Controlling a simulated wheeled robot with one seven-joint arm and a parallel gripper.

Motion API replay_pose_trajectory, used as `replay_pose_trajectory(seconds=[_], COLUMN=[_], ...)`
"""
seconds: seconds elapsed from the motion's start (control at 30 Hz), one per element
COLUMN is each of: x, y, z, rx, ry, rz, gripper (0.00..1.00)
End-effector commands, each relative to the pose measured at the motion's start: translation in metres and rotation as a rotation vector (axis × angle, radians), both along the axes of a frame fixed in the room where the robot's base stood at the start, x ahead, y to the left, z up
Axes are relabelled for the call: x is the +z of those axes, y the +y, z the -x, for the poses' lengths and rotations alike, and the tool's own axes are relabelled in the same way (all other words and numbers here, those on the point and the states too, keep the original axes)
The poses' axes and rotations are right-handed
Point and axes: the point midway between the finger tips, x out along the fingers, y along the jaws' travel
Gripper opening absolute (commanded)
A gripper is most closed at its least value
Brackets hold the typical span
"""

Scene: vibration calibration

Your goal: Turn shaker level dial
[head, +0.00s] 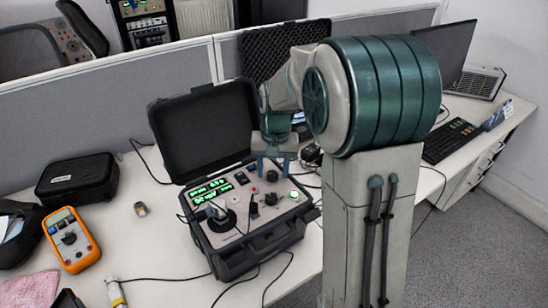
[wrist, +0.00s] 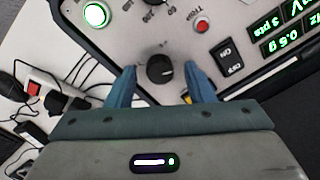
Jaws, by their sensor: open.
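A round black dial with a white pointer mark (wrist: 160,69) sits on the light panel, between my two blue fingers in the wrist view. My gripper (wrist: 160,74) is open, with one finger on each side of the dial and a gap showing on both sides. In the head view my gripper (head: 274,165) hangs over the back of the panel (head: 233,229) of the open black case. The dial (head: 272,176) shows just below the fingers there. I cannot tell whether the fingertips touch the panel, and the dial's lettering is unreadable.
A red button (wrist: 202,25), a green-lit button (wrist: 96,15) and an off/on switch (wrist: 229,55) are near the dial. The raised case lid (head: 205,130) stands behind. An orange multimeter (head: 71,240) and a black pouch (head: 78,179) lie left; cables surround the case.

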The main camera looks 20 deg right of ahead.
Motion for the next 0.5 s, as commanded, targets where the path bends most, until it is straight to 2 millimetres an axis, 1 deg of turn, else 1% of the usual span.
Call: replay_pose_trajectory(seconds=[0.17, 0.4, 0.5], x=[0.027, 0.083, 0.103], y=[-0.002, -0.004, -0.005], z=[-0.001, 0.000, 0.000], rx=[0.000, 0.000, 0.000], ry=[-0.006, -0.007, -0.005], rz=[0.001, 0.001, 0.000], gripper=[0.48, 0.48, 0.48])
